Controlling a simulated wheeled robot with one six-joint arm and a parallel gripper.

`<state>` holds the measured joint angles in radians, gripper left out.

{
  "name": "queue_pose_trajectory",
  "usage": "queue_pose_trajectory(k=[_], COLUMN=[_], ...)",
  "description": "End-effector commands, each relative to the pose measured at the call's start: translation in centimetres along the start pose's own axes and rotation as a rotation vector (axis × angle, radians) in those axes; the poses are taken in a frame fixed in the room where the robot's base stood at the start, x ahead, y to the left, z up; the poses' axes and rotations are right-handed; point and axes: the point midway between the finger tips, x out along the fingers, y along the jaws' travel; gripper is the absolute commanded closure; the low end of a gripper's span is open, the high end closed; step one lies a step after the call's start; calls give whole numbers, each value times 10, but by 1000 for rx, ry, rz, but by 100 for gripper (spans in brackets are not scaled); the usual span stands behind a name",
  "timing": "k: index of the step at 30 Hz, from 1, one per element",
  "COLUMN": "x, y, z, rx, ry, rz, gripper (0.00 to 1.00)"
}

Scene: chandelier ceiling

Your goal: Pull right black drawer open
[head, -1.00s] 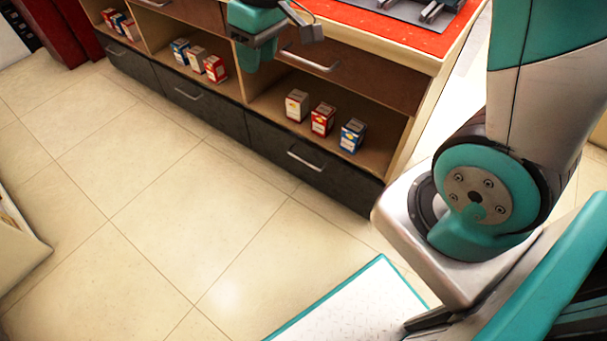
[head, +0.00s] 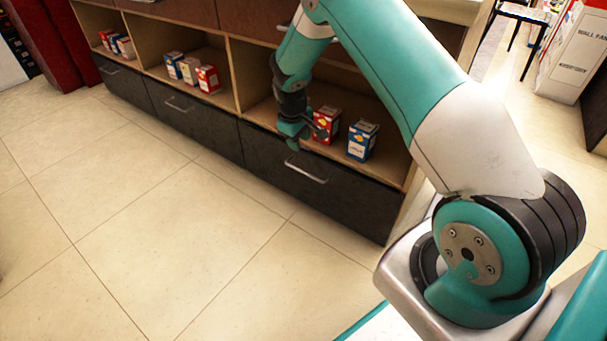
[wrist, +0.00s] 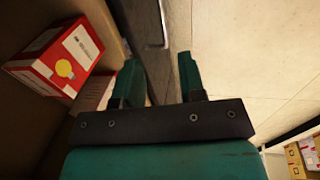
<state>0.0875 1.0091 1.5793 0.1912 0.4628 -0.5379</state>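The right black drawer (head: 345,203) is shut in the bottom row of the cabinet, with a silver bar handle (head: 306,170) on its front. My gripper (head: 300,137) is above the handle, by the drawer's top edge and the shelf opening. In the wrist view my gripper (wrist: 159,75) has its two teal fingers spread apart with nothing between them. The drawer handle (wrist: 155,24) shows ahead of the fingers at the top, apart from them. The dark drawer front (wrist: 158,72) shows between the fingers.
A red box (head: 326,124) and a blue box (head: 362,140) stand on the shelf above the drawer, close to my gripper. A red box (wrist: 62,62) is left of the fingers in the wrist view. The tiled floor (head: 200,245) before the drawers is clear.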

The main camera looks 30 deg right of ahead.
Motion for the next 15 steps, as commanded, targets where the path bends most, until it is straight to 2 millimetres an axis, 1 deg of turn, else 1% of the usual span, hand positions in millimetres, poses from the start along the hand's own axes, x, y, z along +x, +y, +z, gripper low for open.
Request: queue_pose_trajectory(k=[1, 3, 9, 15], x=[18, 34, 81, 119], y=[-1, -2, -2, -1], z=[1, 1, 1, 1], rx=[1, 1, 1, 2], ry=[-3, -4, -2, -2], rz=[-2, -3, -2, -2], gripper=[63, 63, 63, 63])
